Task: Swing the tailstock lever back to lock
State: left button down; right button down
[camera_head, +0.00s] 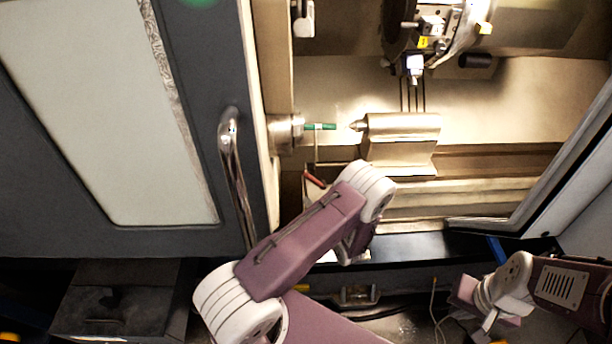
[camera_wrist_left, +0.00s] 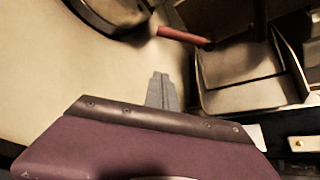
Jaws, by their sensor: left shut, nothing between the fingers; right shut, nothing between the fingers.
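The tailstock (camera_head: 402,135) stands on the lathe bed, its pointed centre facing the green workpiece (camera_head: 318,127) in the chuck (camera_head: 284,132). A lever with a red grip (camera_head: 314,180) shows below the workpiece, just left of my left arm. In the left wrist view the red grip (camera_wrist_left: 183,36) lies beyond and a little right of my left gripper (camera_wrist_left: 161,76). That gripper is shut and empty, with a visible gap to the grip. My arm hides it in the head view. My right gripper (camera_head: 488,318) is shut and empty at lower right, outside the machine. The lever's base is unclear.
The open machine door with a long handle (camera_head: 236,175) stands on the left. A tool turret (camera_head: 435,30) hangs above the tailstock. The machine's front sill (camera_head: 410,247) runs below the opening, and a slanted frame (camera_head: 565,160) bounds it on the right.

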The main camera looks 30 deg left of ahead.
aim_at(316, 180)
pick_arm(q)
jog(key=w+a+p, duration=0.4)
jog(key=w+a, duration=0.1)
jog(key=w, duration=0.2)
jog(key=shift+w+a+f, duration=0.2)
jog(key=shift+w+f, duration=0.1)
jog(key=shift+f, duration=0.1)
jog(key=d+m+y+b, duration=0.1)
jog(key=b, duration=0.2)
jog(key=w+d+r+m+y+b, duration=0.1)
jog(key=b, duration=0.2)
jog(key=d+m+y+b, duration=0.1)
jog(key=m+b, duration=0.1)
jog(key=b, duration=0.1)
jog(key=shift+w+r, duration=0.35)
jog(key=shift+w, duration=0.05)
jog(key=shift+w+d+r+m+y+b, duration=0.55)
jog(key=shift+d+b, duration=0.3)
jog(key=shift+b, duration=0.5)
